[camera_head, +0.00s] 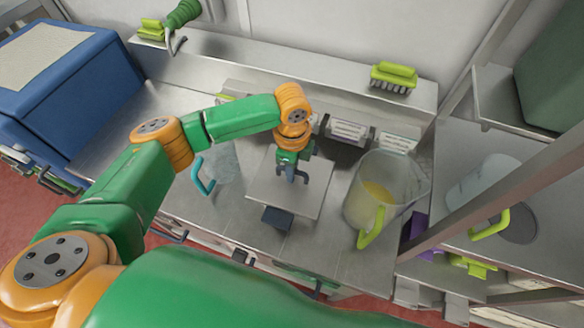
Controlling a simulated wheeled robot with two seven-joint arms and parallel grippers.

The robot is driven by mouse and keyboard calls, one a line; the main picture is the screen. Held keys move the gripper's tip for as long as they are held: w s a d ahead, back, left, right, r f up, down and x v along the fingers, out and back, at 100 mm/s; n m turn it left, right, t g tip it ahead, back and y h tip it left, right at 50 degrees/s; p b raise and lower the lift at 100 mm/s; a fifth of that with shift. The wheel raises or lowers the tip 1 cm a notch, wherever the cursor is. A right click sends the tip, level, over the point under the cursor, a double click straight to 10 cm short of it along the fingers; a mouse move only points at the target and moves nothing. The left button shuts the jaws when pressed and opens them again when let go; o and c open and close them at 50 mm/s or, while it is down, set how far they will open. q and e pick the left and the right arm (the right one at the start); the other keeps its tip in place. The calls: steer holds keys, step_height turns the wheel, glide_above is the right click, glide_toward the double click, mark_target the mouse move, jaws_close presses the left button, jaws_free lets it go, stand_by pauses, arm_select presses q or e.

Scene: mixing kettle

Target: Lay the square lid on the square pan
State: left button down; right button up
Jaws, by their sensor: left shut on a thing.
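The square lid (262,191) is a flat grey metal plate over the middle of the steel counter. My left gripper (292,176) points down at the centre of the lid and is shut on its handle, which the fingers mostly hide. A dark handle-like part (277,218) sticks out below the lid's front edge; it seems to belong to the square pan. The lid hides the rest of the pan, and I cannot tell whether the lid touches it. My right gripper is not in view.
A clear pitcher with a yellow-green handle (371,228) and yellow contents stands close on the right. A clear jug with a teal handle (204,177) stands close on the left. A blue box (70,95) is at far left. A green brush (393,76) lies on the back ledge.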

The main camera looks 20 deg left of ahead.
arm_select(q)
steer(key=shift+f, duration=0.15)
steer(key=shift+c, duration=1.6)
jaws_free()
steer(key=shift+r+p, duration=0.65)
steer(key=shift+r, duration=2.9)
